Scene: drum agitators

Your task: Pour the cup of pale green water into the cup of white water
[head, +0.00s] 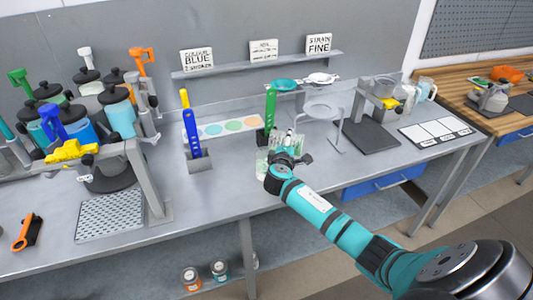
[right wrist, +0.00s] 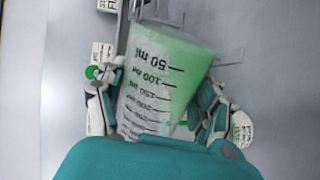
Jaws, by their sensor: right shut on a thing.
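My right gripper (head: 285,150) is over the middle of the bench near its front edge. It is shut on a clear graduated cup (right wrist: 150,95) holding pale green water (right wrist: 178,75). In the right wrist view the cup's markings read upside down and the green water lies slanted to one side, so the cup looks tilted. A finger shows on each side of the cup. In the head view the wrist partly hides the small, pale area around the cup. I cannot make out a separate cup of white water. My left gripper is not in view.
A palette strip (head: 222,127) lies behind. A ring stand (head: 323,110) and dark mat (head: 370,137) are to the right. Several lidded drums crowd the left.

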